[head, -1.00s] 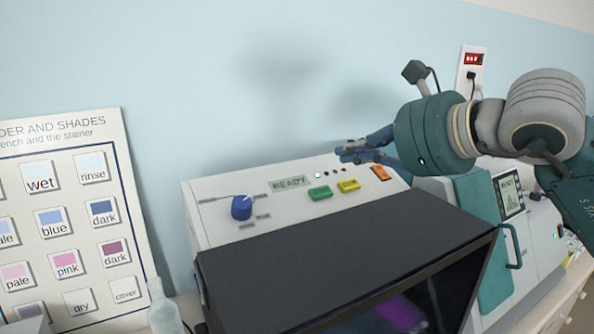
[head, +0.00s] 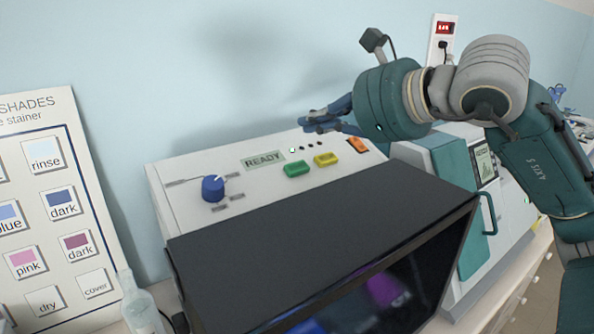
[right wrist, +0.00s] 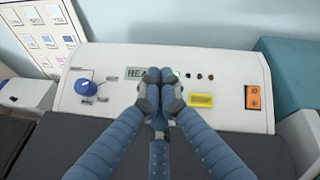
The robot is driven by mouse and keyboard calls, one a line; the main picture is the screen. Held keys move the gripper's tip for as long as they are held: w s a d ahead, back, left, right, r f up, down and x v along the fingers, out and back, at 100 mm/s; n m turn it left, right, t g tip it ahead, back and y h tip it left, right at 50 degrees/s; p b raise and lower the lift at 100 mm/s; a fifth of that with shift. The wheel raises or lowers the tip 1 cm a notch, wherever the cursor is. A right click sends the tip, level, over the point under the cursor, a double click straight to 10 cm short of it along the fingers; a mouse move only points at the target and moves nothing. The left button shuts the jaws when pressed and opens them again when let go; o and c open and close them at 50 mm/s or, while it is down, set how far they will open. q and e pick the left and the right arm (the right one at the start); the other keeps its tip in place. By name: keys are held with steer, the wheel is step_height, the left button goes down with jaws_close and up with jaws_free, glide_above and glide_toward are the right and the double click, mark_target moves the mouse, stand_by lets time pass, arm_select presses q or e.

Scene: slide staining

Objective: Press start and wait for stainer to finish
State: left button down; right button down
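The stainer (head: 320,250) has a white control panel with a display reading READY (head: 263,159). A green button (head: 297,168) sits right of the display, then a yellow button (head: 326,158) and an orange switch (head: 357,145). My right gripper (head: 308,122) shows above and behind the panel in the head view, apart from the buttons. In the right wrist view its fingers (right wrist: 159,78) are closed together, empty, over the panel. They hide the green button and part of the display there; the yellow button (right wrist: 200,99) stays visible. My left gripper is out of view.
A blue knob (head: 213,188) is on the panel's left. A chart of shades (head: 40,190) and a clear bottle (head: 139,303) stand left of the stainer. A teal and white machine with a screen (head: 486,160) stands to the right. A wall socket (head: 440,42) is behind.

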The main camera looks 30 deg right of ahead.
mark_target(297, 168)
steer(key=f+b, duration=0.1)
steer(key=f, duration=0.1)
steer(key=w+f+b, duration=0.1)
steer(key=f, duration=0.1)
steer(key=w+f+b, duration=0.1)
steer(key=f, duration=0.1)
steer(key=shift+a+b, duration=0.15)
steer(key=shift+b, duration=0.2)
steer(key=shift+w+f, duration=0.25)
steer(key=shift+f, duration=0.05)
steer(key=shift+b, duration=0.3)
stand_by(0.4)
steer(key=shift+w+f+b, duration=0.15)
steer(key=shift+f+b, duration=0.15)
steer(key=shift+f, duration=0.05)
